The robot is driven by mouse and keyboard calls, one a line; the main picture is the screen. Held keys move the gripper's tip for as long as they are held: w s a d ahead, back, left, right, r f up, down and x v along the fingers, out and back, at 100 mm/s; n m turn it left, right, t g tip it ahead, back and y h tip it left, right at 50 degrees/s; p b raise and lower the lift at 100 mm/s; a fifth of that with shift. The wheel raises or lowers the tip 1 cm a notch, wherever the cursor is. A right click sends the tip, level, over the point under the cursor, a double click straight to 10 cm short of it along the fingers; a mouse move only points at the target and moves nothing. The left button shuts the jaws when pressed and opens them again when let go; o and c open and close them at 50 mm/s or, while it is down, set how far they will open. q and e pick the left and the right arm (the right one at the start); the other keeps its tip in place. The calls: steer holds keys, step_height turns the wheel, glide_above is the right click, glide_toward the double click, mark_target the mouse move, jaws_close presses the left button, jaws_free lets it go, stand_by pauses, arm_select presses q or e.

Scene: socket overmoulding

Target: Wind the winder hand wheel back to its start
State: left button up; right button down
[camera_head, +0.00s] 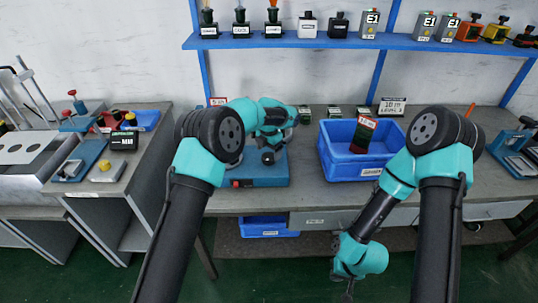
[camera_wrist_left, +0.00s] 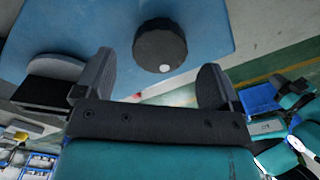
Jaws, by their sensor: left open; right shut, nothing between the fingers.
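The winder hand wheel (camera_wrist_left: 158,42) is a dark round knob with a white dot near its rim, on a blue base, in the left wrist view. The blue winder base (camera_head: 258,178) stands on the bench in the head view. My left gripper (camera_wrist_left: 155,82) is open, one finger on each side of the wheel's lower edge in the picture, with nothing held. In the head view my left gripper (camera_head: 268,143) is over the winder and partly hidden by its own arm. My right gripper (camera_head: 347,290) is shut and empty, low in front of the bench.
A blue bin (camera_head: 338,170) holding a dark block with a red label (camera_head: 364,130) stands right of the winder. A shelf (camera_head: 300,42) with several small labelled items runs along the wall. Another bench (camera_head: 150,150) with fixtures stands at left.

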mark_target(269, 156)
arm_select(q)
step_height(269, 156, up, 14)
steer(key=shift+r, duration=0.25)
stand_by(0.5)
